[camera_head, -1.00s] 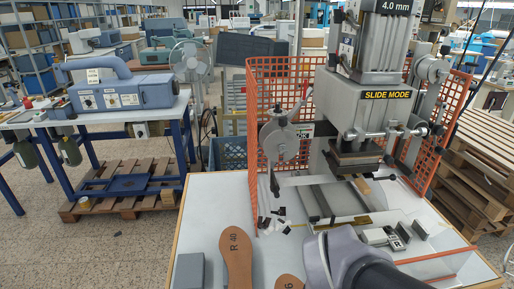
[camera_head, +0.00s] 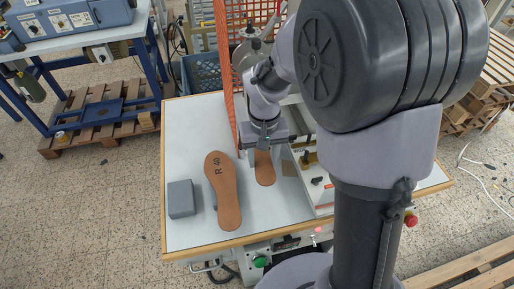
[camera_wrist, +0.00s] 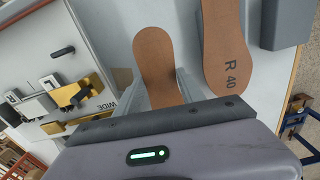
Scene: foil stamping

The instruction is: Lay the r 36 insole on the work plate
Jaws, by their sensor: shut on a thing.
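A small brown insole (camera_head: 265,172) lies between the fingers of my gripper (camera_head: 265,146), its heel end towards the front. It also shows in the wrist view (camera_wrist: 156,65), with one finger on each side. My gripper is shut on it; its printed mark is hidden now. I cannot tell whether it touches the table. The larger insole marked R 40 (camera_head: 224,195) lies flat to its left, apart from it, and shows in the wrist view (camera_wrist: 226,38). The stamping machine's work plate is mostly hidden behind my arm, and I cannot make it out clearly.
A grey block (camera_head: 181,199) lies on the white table (camera_head: 190,135), left of R 40. Machine fittings with brass pieces (camera_wrist: 75,90) are at the wrist view's left. An orange mesh guard (camera_head: 232,45) stands behind. The table's left back area is clear.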

